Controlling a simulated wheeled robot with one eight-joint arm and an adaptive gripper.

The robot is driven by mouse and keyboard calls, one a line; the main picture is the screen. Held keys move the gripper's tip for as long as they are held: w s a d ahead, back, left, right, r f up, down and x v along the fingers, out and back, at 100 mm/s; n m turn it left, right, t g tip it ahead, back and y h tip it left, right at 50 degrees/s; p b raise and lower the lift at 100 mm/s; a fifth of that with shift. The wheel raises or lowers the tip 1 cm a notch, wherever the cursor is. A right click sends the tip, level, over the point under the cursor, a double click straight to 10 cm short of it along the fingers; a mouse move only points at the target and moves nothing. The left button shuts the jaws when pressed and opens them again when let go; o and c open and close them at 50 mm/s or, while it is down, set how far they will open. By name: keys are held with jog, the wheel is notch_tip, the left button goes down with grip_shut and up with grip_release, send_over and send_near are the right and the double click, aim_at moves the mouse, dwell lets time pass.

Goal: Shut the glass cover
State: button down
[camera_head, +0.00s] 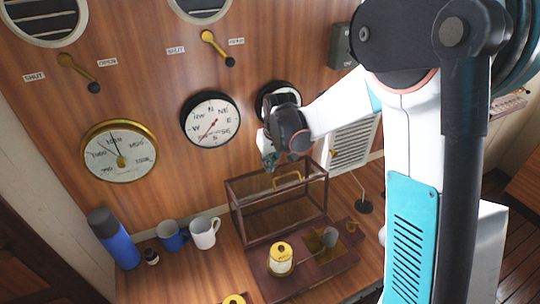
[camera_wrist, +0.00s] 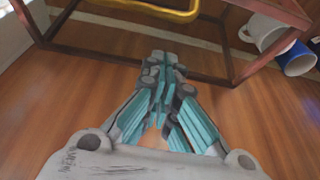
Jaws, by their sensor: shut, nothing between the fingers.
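The glass cover (camera_head: 232,222) is a clear box with a dark reddish-brown frame and a yellow handle (camera_head: 287,179). It stands tipped up at the back of a dark wooden base board (camera_head: 318,277), leaving the board uncovered. In the wrist view, the cover's frame (camera_wrist: 120,53) crosses the upper part, with the yellow handle (camera_wrist: 150,13) at the top edge. My gripper (camera_head: 270,162) is shut and empty by the cover's upper back edge, on the wall side. In the wrist view, its fingertips (camera_wrist: 164,62) overlap the frame; I cannot tell whether they touch it.
A white mug (camera_head: 204,233), a blue mug (camera_head: 172,236) and a blue flask (camera_head: 117,244) stand left of the cover. The gauge wall (camera_head: 165,90) rises close behind.

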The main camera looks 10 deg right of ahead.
jog(key=shift+w+f, duration=0.2)
jog(key=shift+f, duration=0.5)
jog(key=shift+s+d+r, duration=0.1)
jog(key=shift+s+r, duration=0.15)
jog(key=shift+s, duration=0.35)
jog(key=shift+s+d+r, duration=0.15)
jog(key=shift+s+r, duration=0.05)
jog(key=shift+s, duration=0.45)
jog(key=shift+s+d+r, duration=0.1)
jog(key=shift+s+r, duration=0.15)
jog(key=shift+s, duration=0.35)
